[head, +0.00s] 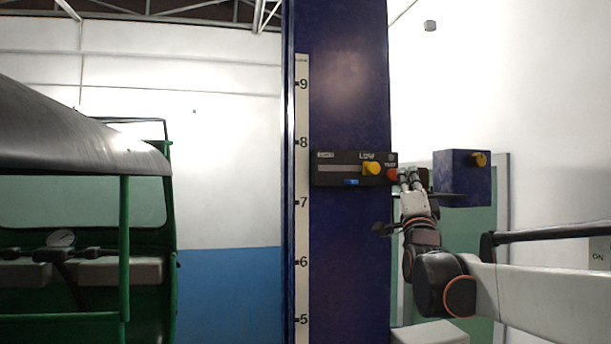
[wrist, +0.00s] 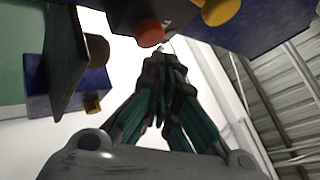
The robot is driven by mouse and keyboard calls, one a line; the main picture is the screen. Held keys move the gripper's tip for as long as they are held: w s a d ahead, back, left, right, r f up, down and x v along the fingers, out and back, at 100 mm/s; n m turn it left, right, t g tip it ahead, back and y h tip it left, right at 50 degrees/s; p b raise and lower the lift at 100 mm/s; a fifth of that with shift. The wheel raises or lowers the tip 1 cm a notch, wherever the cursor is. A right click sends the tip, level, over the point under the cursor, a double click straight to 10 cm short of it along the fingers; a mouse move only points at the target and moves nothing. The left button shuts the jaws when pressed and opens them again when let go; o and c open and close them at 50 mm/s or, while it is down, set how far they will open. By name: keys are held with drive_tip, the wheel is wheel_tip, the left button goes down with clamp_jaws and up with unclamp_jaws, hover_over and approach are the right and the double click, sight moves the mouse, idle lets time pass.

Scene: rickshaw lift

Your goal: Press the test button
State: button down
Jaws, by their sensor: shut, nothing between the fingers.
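The test button is a round red-orange button (head: 392,174) under a "TEST" label, at the right end of a black control box (head: 335,169) on the blue column. In the wrist view the button (wrist: 150,33) is at the top, just beyond and left of the fingertips. My gripper (head: 408,178) is shut and empty, close to the button's right side in the head view. The gripper (wrist: 167,62) fills the middle of the wrist view. I cannot tell whether the fingertips touch the button.
A yellow knob (head: 372,168) sits left of the button, under "LOW". A blue box (head: 460,178) with another yellow knob (head: 479,159) is to the right. A dark flat plate (wrist: 68,60) is left of the gripper. A green rickshaw (head: 122,240) stands far left.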

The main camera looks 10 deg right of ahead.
drive_tip(key=shift+w, duration=0.2)
drive_tip(key=shift+w, duration=0.3)
drive_tip(key=shift+w, duration=0.4)
idle(0.9)
drive_tip(key=shift+s, duration=0.9)
drive_tip(key=s, duration=0.5)
drive_tip(key=shift+s, duration=0.1)
idle(0.4)
